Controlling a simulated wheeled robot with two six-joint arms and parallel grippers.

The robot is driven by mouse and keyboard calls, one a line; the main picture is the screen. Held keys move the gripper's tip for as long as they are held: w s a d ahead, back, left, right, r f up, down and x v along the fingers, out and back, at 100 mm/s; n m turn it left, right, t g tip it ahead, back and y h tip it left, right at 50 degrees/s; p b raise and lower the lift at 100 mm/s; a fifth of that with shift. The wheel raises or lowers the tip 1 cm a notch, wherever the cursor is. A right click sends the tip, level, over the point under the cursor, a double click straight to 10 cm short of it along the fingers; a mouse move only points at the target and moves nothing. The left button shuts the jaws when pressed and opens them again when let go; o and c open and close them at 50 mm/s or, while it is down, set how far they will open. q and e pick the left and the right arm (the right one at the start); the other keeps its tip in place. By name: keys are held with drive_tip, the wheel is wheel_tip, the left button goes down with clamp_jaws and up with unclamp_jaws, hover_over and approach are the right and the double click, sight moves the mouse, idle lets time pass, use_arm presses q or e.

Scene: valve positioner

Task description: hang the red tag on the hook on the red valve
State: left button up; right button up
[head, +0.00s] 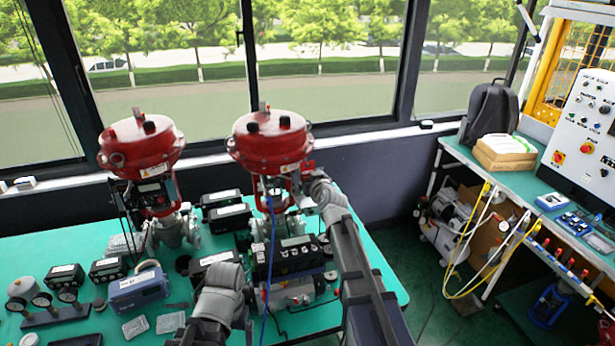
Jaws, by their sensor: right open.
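Two red valves stand at the back of the green table: the left valve (142,146) and the right valve (268,142), each with a round red top over a grey body. My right gripper (309,174) is open, at the right side of the right valve's yoke, just below its red top. I cannot tell whether it touches the valve. My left gripper (238,306) is low in front of the right valve, near the black instrument boxes; its fingers are too unclear to read. I cannot make out the red tag or the hook.
The green table (80,240) holds black boxes (228,217), a blue-grey device (138,290) and gauges (42,300). A thin blue cable (270,240) hangs before the right valve. A side bench (550,183) with a backpack (490,110) stands at the right.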

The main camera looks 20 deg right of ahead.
drive_tip(key=p+v, duration=0.2)
drive_tip(key=v, duration=0.5)
drive_tip(key=shift+s, duration=0.4)
drive_tip(key=shift+w, duration=0.15)
drive_tip(key=b+x, duration=0.2)
drive_tip(key=x, duration=0.5)
drive_tip(key=shift+w, duration=0.2)
drive_tip(key=shift+r, duration=0.2)
drive_tip(key=shift+s+r+p, duration=0.1)
drive_tip(key=shift+s+p, duration=0.15)
drive_tip(key=shift+p, duration=0.1)
drive_tip(key=shift+w, duration=0.2)
